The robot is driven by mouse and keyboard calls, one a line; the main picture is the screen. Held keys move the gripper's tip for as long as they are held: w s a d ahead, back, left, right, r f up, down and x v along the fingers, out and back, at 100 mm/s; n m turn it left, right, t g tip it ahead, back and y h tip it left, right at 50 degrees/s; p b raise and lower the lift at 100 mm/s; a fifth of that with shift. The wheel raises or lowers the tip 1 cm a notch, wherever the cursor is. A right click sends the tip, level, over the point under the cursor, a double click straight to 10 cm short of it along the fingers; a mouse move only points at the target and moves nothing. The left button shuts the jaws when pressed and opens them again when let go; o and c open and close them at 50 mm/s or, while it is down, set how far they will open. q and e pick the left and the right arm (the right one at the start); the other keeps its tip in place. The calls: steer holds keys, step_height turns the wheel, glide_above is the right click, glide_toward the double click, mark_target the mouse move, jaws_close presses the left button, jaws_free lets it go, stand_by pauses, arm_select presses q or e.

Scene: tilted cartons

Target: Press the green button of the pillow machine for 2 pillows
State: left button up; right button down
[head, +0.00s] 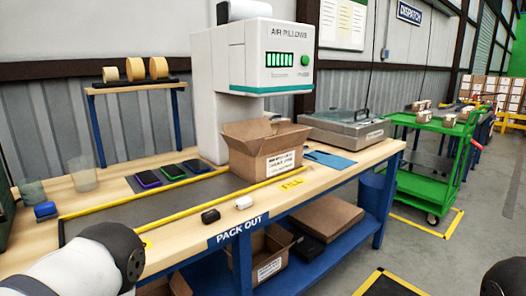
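The white pillow machine (222,110), lettered AIR PILLOWS, stands at the back of the packing bench (330,185). Its round green button (304,60) is on the front of the head, right of a dark display (279,59) with several lit green bars. No pillow is seen coming out of it. An open cardboard carton (262,155) stands on the bench below the machine's head; its inside is mostly hidden. A white and black link of my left arm shows at the lower left, but neither gripper is in view.
Phones (173,171) lie on the dark mat, with small black (210,216) and white (243,202) items near the front edge. A grey metal case (345,127) stands at the right end of the bench. A green cart (431,150) is farther right. The floor before the bench looks clear.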

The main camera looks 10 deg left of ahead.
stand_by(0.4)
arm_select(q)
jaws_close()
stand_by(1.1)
